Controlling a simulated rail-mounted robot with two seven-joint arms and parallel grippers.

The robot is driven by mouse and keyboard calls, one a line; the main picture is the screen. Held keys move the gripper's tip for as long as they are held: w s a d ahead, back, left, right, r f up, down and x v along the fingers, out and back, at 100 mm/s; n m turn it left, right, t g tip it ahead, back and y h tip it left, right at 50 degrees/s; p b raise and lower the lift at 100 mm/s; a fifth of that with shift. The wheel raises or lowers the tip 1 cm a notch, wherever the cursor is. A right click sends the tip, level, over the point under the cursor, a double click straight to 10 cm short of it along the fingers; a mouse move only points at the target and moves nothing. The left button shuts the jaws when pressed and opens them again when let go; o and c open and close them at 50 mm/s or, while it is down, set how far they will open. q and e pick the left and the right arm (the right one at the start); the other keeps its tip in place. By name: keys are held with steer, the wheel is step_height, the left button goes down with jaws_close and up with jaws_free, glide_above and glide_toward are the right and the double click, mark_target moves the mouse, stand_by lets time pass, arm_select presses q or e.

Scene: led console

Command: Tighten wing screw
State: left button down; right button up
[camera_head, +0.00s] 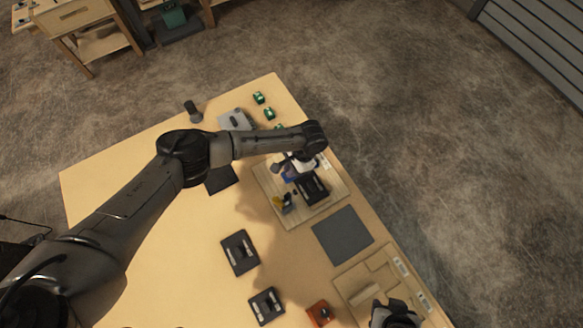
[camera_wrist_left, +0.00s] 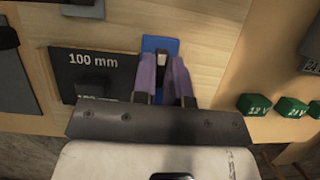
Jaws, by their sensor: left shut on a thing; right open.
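My left gripper (camera_head: 287,173) reaches over the wooden board (camera_head: 325,205) on the table. In the left wrist view its two purple fingers (camera_wrist_left: 165,75) are shut on a small, mostly hidden thing, apparently the wing screw (camera_wrist_left: 160,62). It stands at a blue block (camera_wrist_left: 160,43) on the board. A black block marked "100 mm" (camera_wrist_left: 95,68) is just left of the fingers in that view. My right gripper (camera_head: 392,312) is at the bottom edge of the head view, open, partly cut off and away from the board.
Green blocks (camera_head: 269,113) lie along the table's far edge. A dark mat (camera_head: 342,236), black holders (camera_head: 240,252), an orange block (camera_head: 319,312) and a wooden tray (camera_head: 350,285) lie nearer. My left arm crosses the table, hiding part of it. The left of the tabletop is clear.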

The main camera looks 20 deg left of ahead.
arm_select(q)
steer(key=m+y+p, duration=0.1)
steer(key=m, duration=0.2)
steer(key=shift+r+t+p, duration=0.15)
steer(key=shift+t+p, duration=0.15)
steer(key=shift+t, duration=0.1)
steer(key=m+t+p, duration=0.1)
steer(key=m, duration=0.3)
steer(key=shift+s+d+y+p, duration=0.1)
steer(key=shift+y+p, duration=0.2)
steer(key=shift+p, duration=0.1)
steer(key=m+t+p, duration=0.1)
steer(key=m, duration=0.2)
steer(key=shift+m+t+p, duration=0.4)
steer(key=m+t+p, duration=0.1)
steer(key=m, duration=0.2)
steer(key=shift+m+p, duration=0.3)
steer(key=shift+p, duration=0.1)
steer(key=m+t+h+p, duration=0.1)
steer(key=m+t+p, duration=0.1)
steer(key=m, duration=0.3)
steer(key=shift+s, duration=0.1)
steer(key=m+t+h+p, duration=0.1)
steer(key=m, duration=0.2)
steer(key=shift+m+h, duration=0.6)
steer(key=shift+m, duration=0.7)
